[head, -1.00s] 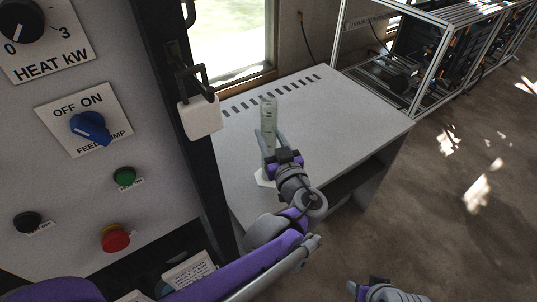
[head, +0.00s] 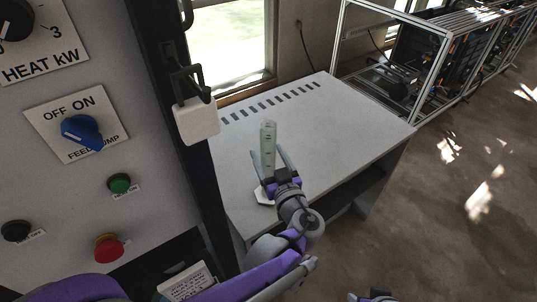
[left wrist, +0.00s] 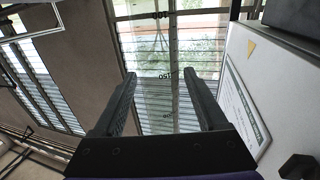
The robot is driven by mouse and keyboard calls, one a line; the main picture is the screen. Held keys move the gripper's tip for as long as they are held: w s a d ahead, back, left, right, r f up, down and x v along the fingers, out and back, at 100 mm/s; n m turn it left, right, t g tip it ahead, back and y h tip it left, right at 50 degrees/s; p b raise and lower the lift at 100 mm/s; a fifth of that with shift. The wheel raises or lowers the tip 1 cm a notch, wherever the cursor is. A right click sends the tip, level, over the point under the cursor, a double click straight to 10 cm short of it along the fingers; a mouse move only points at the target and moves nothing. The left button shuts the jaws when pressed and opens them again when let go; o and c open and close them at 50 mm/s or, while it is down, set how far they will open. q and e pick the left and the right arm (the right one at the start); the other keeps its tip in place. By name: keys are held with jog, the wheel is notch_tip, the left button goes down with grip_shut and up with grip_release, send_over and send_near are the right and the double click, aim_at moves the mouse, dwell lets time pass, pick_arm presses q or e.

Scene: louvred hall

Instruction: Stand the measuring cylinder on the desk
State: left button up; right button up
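The measuring cylinder (head: 268,140), tall, clear and pale green, stands upright on the grey desk (head: 340,125). Its pale base (head: 262,195) is on the desk top, near the side by the control panel. My left gripper (head: 268,154) is open, one finger on either side of the cylinder with gaps showing. In the left wrist view the clear cylinder (left wrist: 163,85) with dark markings shows between the spread fingers (left wrist: 158,90). My gripper hides part of the lower tube. My right gripper (head: 368,298) barely shows at the bottom edge; its fingers cannot be made out.
A control panel (head: 60,190) with knobs and buttons stands at the left. A white padlock-like block (head: 197,122) hangs on its dark edge. The desk has a slotted strip (head: 270,102) at the back and free room right of the cylinder. A metal frame rack (head: 400,60) stands behind.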

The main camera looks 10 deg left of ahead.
pick_arm(q)
jog(key=shift+s+r, duration=0.1)
jog(key=shift+r, duration=0.1)
jog(key=v, duration=1.1)
jog(key=shift+s+d+p, duration=0.25)
jog(key=shift+s+p, duration=0.1)
jog(key=shift+p, duration=0.1)
jog(key=shift+f, duration=0.1)
